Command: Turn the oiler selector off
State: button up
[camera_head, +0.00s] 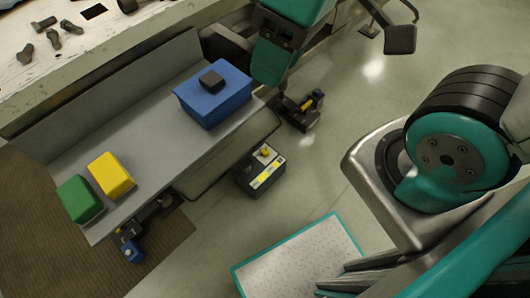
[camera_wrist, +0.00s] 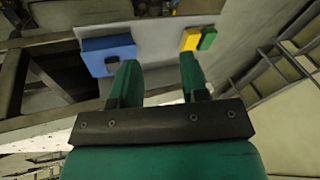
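I cannot tell for sure which part is the oiler selector. A dark box (camera_head: 260,171) with a yellow-striped label and a yellow-orange knob (camera_head: 265,151) stands below the grey plate's right end in the head view. The knob's setting is too small to read. A blue block (camera_head: 214,97) with a black piece (camera_head: 211,81) on top sits on the plate; the blue block also shows in the wrist view (camera_wrist: 108,54). My gripper (camera_wrist: 160,82) has its two teal fingers apart with nothing between them. In the head view, my teal arm end is at the top, near the blue block.
The grey plate (camera_head: 150,135) also carries a yellow block (camera_head: 110,174) and a green block (camera_head: 79,198). Small dark devices stand on the right (camera_head: 300,111) and at the lower left (camera_head: 130,249). Bolts (camera_head: 53,38) lie on a white bench. A teal-edged mat (camera_head: 300,258) lies on the floor.

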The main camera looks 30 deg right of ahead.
jog(key=o, duration=0.4)
jog(key=w+d+f+b, duration=0.1)
jog(key=f+b, duration=0.3)
jog(key=f, duration=0.1)
jog(key=w+f+m+b, duration=0.1)
jog(key=f+b, duration=0.3)
jog(key=f, duration=0.1)
jog(key=w+d+f+m+t+b, duration=0.1)
jog(key=f+b, duration=0.3)
jog(key=f, duration=0.2)
jog(key=shift+w+d+h, duration=0.35)
jog(key=shift+h, duration=0.05)
jog(key=m+g+h+b, duration=0.1)
jog(key=m+h+b, duration=0.2)
jog(key=m+b, duration=2.2)
send_over(265, 151)
jog(key=b, duration=0.6)
notch_tip(265, 151, down, 58)
jog(key=n, duration=0.6)
jog(key=shift+h, duration=0.3)
notch_tip(265, 151, down, 17)
jog(key=b, duration=0.8)
jog(key=shift+s, duration=0.1)
jog(key=shift+c, duration=0.4)
jog(key=shift+r, duration=0.1)
jog(key=c, duration=0.8)
